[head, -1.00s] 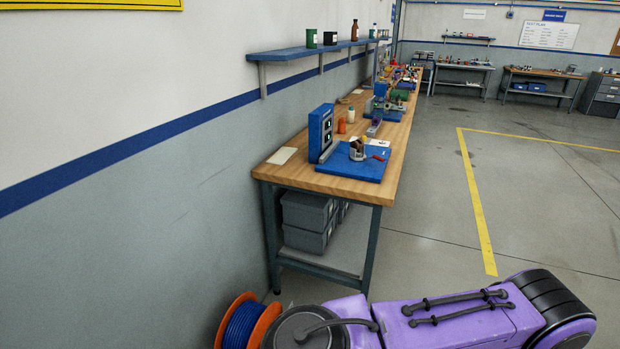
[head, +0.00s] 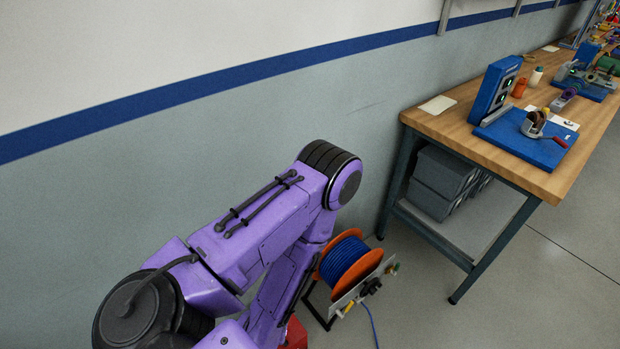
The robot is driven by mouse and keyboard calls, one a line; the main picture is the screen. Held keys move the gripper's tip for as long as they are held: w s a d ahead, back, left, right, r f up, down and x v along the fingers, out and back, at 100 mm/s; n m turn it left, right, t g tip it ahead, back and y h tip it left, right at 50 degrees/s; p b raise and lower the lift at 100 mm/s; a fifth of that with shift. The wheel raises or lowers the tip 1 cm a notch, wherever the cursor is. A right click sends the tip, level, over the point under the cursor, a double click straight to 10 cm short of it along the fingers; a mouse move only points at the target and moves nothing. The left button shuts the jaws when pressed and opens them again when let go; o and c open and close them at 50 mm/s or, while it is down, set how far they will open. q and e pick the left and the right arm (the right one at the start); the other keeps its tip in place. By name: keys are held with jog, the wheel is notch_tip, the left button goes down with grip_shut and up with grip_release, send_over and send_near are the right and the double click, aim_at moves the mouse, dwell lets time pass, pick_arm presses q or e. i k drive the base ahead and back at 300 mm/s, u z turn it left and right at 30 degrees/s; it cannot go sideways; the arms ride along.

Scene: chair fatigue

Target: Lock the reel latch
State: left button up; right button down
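The cable reel (head: 345,258) stands on the floor near the wall, with blue cable wound between orange flanges. It sits in a dark frame with a pale plate on its right side. Small fittings show on the plate, among them a dark knob (head: 372,286), but I cannot tell which is the latch or how it is set. One of my purple arms reaches in from the lower left, bends at the top, and partly covers the reel's left side. Neither of my grippers shows.
A wooden workbench (head: 452,127) stands at the right, with a blue base plate and device (head: 545,150) on top and grey bins (head: 440,180) below. A blue cable runs along the floor from the reel. A red object (head: 295,334) shows at the bottom edge. Open floor lies right of the reel.

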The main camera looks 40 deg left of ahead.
aim_at(347, 309)
jog(key=u, duration=0.25)
jog(key=k, duration=0.55)
jog(key=u, duration=0.4)
jog(key=i, duration=0.5)
jog(key=u, duration=0.05)
